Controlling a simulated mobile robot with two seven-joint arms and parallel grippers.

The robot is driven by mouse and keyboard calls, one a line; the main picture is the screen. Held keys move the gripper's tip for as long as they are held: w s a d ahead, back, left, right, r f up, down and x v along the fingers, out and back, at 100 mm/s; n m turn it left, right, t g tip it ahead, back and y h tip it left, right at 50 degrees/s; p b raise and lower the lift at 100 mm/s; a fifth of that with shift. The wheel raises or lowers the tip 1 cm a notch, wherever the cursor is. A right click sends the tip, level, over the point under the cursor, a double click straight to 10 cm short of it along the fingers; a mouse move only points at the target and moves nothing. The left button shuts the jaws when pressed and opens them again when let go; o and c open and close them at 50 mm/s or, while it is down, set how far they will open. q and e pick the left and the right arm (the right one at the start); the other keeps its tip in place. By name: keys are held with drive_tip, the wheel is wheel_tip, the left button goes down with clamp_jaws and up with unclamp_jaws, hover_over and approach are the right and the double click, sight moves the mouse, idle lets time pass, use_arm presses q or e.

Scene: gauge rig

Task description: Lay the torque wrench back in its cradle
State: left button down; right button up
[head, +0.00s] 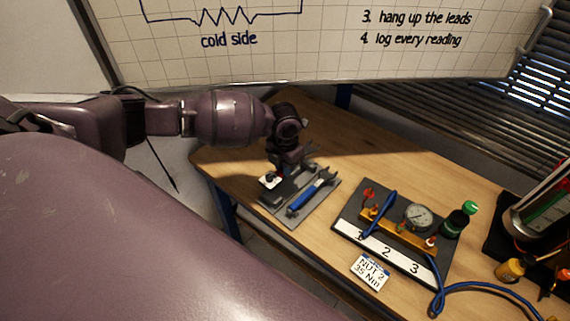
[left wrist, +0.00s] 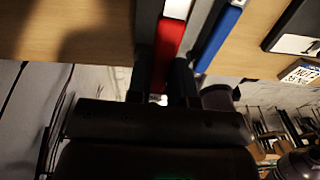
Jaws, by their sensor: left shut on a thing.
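My left gripper (head: 273,177) is at the left end of a grey cradle board (head: 296,216) on the bench. In the left wrist view the gripper (left wrist: 162,78) is shut on a red handle (left wrist: 167,45), which seems to be the torque wrench's. Its far part is out of sight or hidden by my arm. I cannot tell whether the wrench rests on the board. A blue-handled tool (head: 306,198) lies on the board to the right of my gripper, and its blue handle also shows in the left wrist view (left wrist: 220,38). My right gripper is not in view.
Right of the board stands a gauge rig (head: 345,236) numbered 1 to 3, with a dial gauge (head: 417,216) and blue cable (head: 480,285). A card (head: 370,272) reading "NUT 2 35 Nm" lies in front. A whiteboard (head: 330,45) hangs above.

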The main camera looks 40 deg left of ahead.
use_arm(q)
drive_tip(key=shift+f+b, duration=1.35)
drive_tip(key=shift+f, duration=1.9)
idle(0.4)
drive_tip(key=c, duration=0.9)
unclamp_jaws()
drive_tip(key=shift+c, duration=0.2)
wheel_tip(320, 180, up, 11)
drive_tip(key=shift+f, duration=0.1)
